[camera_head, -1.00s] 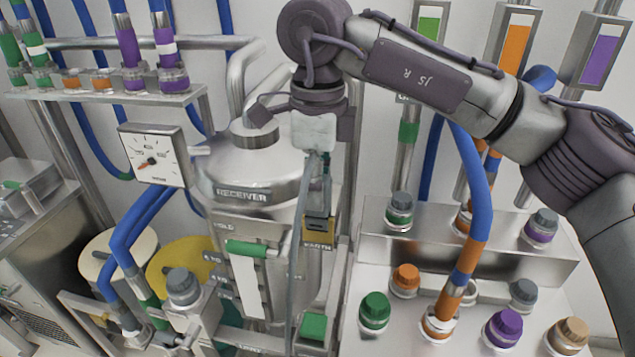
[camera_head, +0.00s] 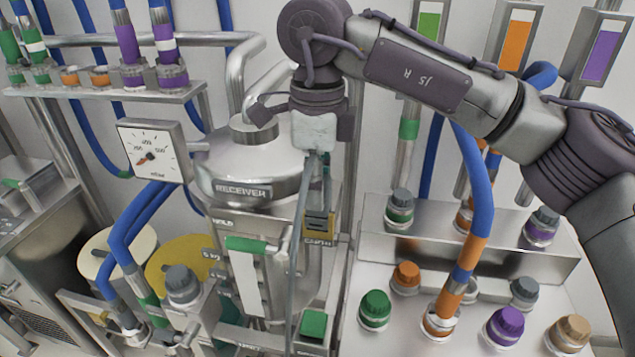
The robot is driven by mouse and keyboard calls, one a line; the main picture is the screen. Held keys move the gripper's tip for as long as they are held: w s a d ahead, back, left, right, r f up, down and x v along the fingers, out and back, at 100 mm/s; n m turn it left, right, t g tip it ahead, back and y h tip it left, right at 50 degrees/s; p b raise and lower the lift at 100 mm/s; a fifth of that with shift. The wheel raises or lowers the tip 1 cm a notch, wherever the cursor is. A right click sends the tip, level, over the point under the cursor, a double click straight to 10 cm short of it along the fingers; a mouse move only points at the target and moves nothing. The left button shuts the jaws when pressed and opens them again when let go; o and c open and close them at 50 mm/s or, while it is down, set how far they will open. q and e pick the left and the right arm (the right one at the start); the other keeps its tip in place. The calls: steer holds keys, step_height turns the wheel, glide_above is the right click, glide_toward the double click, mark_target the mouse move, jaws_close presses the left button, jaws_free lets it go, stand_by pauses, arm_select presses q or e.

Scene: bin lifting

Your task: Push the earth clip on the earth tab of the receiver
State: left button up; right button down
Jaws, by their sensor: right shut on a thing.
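The receiver (camera_head: 243,190) is a steel vessel with a domed lid and a name plate, in the middle of the head view. My right gripper (camera_head: 318,170) points down from above, shut on the earth clip (camera_head: 319,200), which is small and partly hidden. A grey cable (camera_head: 299,230) hangs from the clip. The clip is at or just above the tab; I cannot tell whether they touch. My left gripper is out of view.
A steel panel with several coloured knobs, such as a green one (camera_head: 375,310), is at the right. A blue and orange hose (camera_head: 470,230) rises from it. Pipes and hoses crowd the left.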

steer(key=c, duration=0.7)
jaws_free()
steer(key=shift+f, duration=0.1)
step_height(320, 180, up, 12)
